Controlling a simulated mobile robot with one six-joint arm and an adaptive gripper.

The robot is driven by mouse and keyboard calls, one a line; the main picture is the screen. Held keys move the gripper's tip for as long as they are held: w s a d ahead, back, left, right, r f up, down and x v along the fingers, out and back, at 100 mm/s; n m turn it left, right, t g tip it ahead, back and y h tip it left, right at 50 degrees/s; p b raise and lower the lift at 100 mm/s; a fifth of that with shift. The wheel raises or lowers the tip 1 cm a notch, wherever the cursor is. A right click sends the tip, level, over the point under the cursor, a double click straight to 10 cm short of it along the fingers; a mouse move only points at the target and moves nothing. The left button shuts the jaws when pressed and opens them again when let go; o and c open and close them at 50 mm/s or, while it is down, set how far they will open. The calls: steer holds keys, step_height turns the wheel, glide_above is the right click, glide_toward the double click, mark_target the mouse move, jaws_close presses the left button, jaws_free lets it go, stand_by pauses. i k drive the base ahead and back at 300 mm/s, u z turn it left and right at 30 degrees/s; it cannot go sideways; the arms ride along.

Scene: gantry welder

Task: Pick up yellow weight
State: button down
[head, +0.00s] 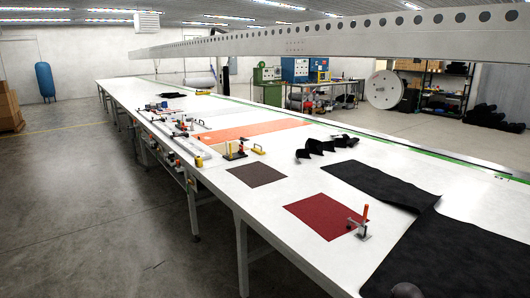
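A small yellow piece (258,150) with a handle-like shape lies on the long white table (290,178), right of an upright tool with a yellow part (240,147). Another small yellow piece (198,161) sits near the table's left edge. I cannot tell for sure which of these is the yellow weight. My gripper is not in view, and a grey rounded shape at the bottom edge is too cut off to identify.
A dark red sheet (325,217) has an orange-handled clamp tool (363,222) at its right edge. A brown sheet (256,174), an orange sheet (255,131), black fabric (400,240) and a black crumpled strip (327,147) lie nearby. A perforated beam (330,38) hangs above. Floor is clear at left.

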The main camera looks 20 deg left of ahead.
mark_target(260, 151)
steer(key=z, duration=1.7)
steer(key=k, duration=0.1)
steer(key=u, duration=3.75)
steer(key=i, duration=2.15)
